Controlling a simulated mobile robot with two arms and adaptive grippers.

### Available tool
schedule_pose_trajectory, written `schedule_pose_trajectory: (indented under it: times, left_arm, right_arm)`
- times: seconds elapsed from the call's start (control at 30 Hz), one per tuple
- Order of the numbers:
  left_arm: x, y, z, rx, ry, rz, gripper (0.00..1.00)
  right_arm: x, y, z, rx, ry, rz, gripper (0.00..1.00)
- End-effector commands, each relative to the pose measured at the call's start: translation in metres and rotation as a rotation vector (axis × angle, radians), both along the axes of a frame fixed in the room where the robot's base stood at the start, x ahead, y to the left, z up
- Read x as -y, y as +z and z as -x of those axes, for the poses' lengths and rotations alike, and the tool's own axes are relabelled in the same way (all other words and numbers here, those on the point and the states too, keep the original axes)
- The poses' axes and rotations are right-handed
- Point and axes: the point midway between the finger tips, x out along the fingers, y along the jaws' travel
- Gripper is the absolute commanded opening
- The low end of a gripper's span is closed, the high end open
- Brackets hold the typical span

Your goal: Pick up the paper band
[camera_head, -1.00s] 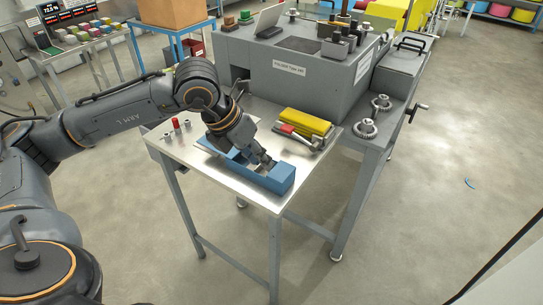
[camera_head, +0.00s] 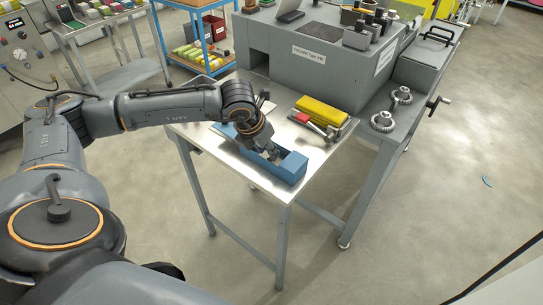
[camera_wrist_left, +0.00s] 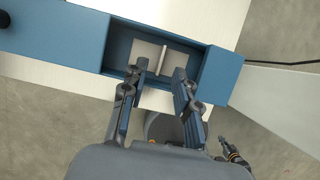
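A blue holder (camera_head: 293,169) lies along the front edge of the metal table (camera_head: 233,96). It shows closely in the left wrist view (camera_wrist_left: 72,38), with a recess near its right end. Pale, paper-like pieces lie in the recess; a thin upright strip (camera_wrist_left: 163,58) between them looks like the paper band. My left gripper (camera_head: 274,156) reaches down into the recess. In the wrist view its two fingers (camera_wrist_left: 160,68) are apart, one on each side of the thin strip, with gaps visible. The fingertips are partly hidden in the head view.
Behind the holder lie a yellow block (camera_head: 321,109) and a red-handled tool (camera_head: 303,119). A large grey machine (camera_head: 310,65) stands at the back of the table, with metal gears (camera_head: 382,121) to its right.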

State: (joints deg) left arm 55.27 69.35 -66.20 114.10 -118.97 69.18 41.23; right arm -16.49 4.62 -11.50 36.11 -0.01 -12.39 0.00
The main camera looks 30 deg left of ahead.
Motion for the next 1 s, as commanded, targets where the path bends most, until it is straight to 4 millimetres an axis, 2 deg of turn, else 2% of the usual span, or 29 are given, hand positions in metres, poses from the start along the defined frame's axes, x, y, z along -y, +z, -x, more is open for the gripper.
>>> schedule_pose_trajectory:
  times: [0.03,0.2,0.43,0.47,0.6,1.0]
  left_arm:
    - [0.000,-0.004,-0.002,-0.003,0.001,0.001,0.30]
    - [0.000,-0.022,-0.009,-0.001,0.001,0.000,0.30]
    - [0.000,-0.024,-0.010,0.001,0.001,0.000,0.30]
    - [0.000,-0.024,-0.010,0.001,0.001,0.000,0.28]
    - [0.000,-0.024,-0.010,0.001,0.001,0.000,0.00]
    - [0.000,-0.023,-0.010,0.001,0.001,0.000,0.00]
  right_arm:
    - [0.000,0.008,0.000,-0.001,0.000,0.000,0.00]
    - [0.001,0.009,0.008,-0.014,0.000,0.002,0.00]
    - [0.001,0.008,0.022,-0.034,0.000,0.003,0.00]
    - [0.002,0.007,0.023,-0.035,0.000,0.004,0.00]
    - [0.001,0.007,0.022,-0.035,-0.001,0.003,0.00]
    - [0.001,0.007,0.016,-0.026,-0.001,0.003,0.00]
